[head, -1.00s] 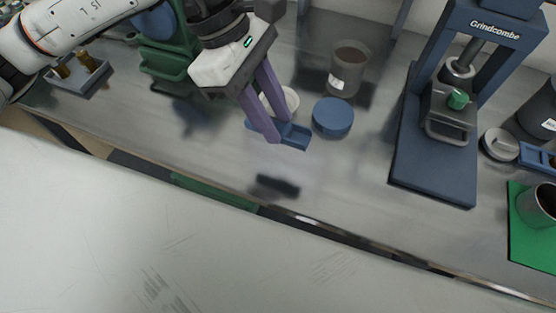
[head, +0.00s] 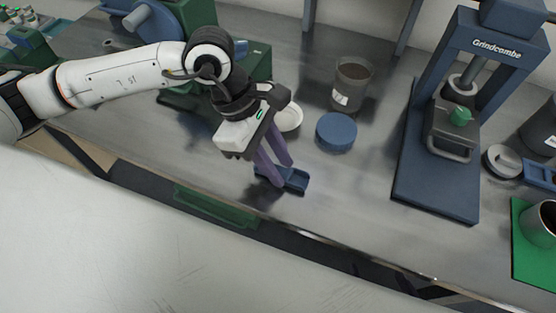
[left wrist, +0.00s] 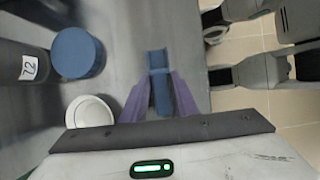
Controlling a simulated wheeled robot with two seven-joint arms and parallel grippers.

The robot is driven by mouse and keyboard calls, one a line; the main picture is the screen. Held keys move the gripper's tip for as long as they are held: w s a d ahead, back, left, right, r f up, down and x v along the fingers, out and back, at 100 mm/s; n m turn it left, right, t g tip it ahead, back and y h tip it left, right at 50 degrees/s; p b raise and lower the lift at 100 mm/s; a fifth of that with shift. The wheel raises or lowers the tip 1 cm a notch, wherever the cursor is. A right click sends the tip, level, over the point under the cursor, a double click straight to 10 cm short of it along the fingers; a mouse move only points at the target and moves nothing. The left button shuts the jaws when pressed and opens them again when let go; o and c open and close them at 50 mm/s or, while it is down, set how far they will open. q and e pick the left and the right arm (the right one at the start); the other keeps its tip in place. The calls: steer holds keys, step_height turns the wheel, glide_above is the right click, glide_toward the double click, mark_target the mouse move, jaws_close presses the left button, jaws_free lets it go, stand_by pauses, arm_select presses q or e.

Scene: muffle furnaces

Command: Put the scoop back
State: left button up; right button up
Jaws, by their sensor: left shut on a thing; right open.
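The scoop (head: 294,180) is a small blue trough with a handle. My left gripper (head: 276,172) is shut on the scoop's handle, its purple fingers pointing down at the bench. The scoop is at or just above the bench top near the front edge; I cannot tell if it touches. In the left wrist view the scoop (left wrist: 158,62) shows between the purple fingers of the left gripper (left wrist: 160,90), its tray end pointing away from the wrist.
A white round dish (head: 290,117), a blue round lid (head: 336,132) and a dark labelled jar (head: 352,84) stand behind the scoop. Bench between scoop and press is clear.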

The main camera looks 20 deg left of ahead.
arm_select(q)
steer(key=shift+f, duration=0.15)
steer(key=o, duration=1.1)
steer(key=shift+c, duration=0.2)
steer(key=v, duration=1.2)
steer(key=shift+r, duration=0.2)
